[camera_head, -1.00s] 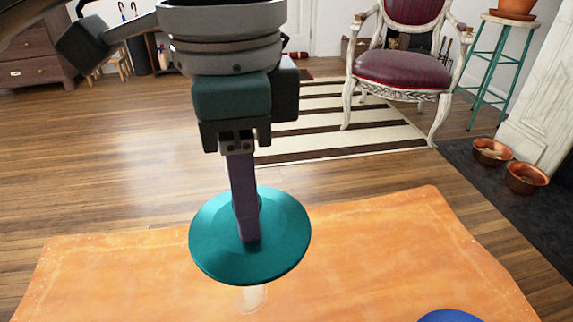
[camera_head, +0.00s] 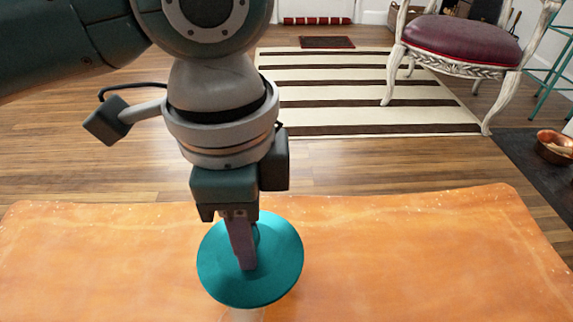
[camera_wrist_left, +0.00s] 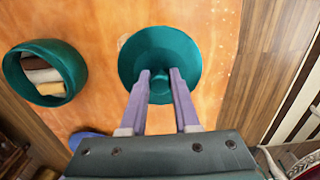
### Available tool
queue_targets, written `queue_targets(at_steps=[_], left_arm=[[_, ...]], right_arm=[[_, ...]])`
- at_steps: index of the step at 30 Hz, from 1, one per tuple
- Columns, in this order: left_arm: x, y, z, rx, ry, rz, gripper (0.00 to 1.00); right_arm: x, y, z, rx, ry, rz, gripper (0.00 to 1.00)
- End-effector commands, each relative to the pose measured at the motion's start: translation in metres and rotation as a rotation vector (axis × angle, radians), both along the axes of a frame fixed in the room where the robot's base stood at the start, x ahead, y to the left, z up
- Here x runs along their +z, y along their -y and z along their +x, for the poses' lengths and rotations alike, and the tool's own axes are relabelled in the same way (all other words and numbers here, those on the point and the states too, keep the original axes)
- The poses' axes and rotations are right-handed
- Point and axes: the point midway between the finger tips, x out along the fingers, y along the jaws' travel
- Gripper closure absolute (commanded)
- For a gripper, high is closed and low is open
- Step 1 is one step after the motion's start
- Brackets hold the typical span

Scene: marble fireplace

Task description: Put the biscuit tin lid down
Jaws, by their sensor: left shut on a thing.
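The biscuit tin lid (camera_head: 283,265) is a round teal disc with a small knob. My left gripper (camera_head: 247,262) is shut on the lid's knob, and the lid hangs below the fingers over the orange table top. In the left wrist view the lid (camera_wrist_left: 185,55) lies beyond the two purple fingers (camera_wrist_left: 160,80), which close on its knob. The open biscuit tin (camera_wrist_left: 45,45), a round teal tin with brown and cream biscuits inside, stands to the left of the lid in that view. My right gripper is not in view.
The orange table top (camera_head: 420,260) is clear to the right of the lid. A blue item (camera_wrist_left: 90,140) shows partly in the left wrist view. A chair (camera_head: 465,45) and a striped rug (camera_head: 370,95) are beyond the table.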

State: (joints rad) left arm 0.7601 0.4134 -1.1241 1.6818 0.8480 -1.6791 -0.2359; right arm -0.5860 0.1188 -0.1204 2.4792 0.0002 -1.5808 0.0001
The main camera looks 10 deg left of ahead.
Motion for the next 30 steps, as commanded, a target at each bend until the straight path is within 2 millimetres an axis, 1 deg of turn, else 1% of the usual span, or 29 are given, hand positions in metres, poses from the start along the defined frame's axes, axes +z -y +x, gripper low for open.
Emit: queue_targets(at_steps=[1, 8, 12, 15, 22, 26, 27, 30], left_arm=[[-0.013, 0.000, 0.000, 0.001, -0.001, 0.001, 1.00], [-0.028, 0.000, 0.000, 0.000, -0.002, -0.001, 1.00], [-0.053, 0.000, -0.001, -0.001, -0.001, 0.001, 1.00], [-0.064, 0.000, 0.000, 0.000, 0.000, 0.001, 1.00], [-0.061, 0.000, 0.000, 0.000, 0.000, -0.001, 1.00], [-0.064, 0.000, 0.000, 0.000, -0.001, -0.001, 1.00], [-0.065, 0.000, 0.000, 0.000, -0.001, -0.001, 0.68], [-0.064, 0.000, 0.000, 0.000, -0.001, -0.001, 0.57]], right_arm=[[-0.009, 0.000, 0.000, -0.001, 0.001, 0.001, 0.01], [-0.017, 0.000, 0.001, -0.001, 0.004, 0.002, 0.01], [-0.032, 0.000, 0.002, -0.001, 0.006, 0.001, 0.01], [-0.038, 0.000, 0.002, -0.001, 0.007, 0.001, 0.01], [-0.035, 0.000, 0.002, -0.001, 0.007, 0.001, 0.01], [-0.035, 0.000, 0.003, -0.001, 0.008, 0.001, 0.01], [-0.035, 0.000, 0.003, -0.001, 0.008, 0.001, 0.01], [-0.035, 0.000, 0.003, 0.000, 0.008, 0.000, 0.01]])
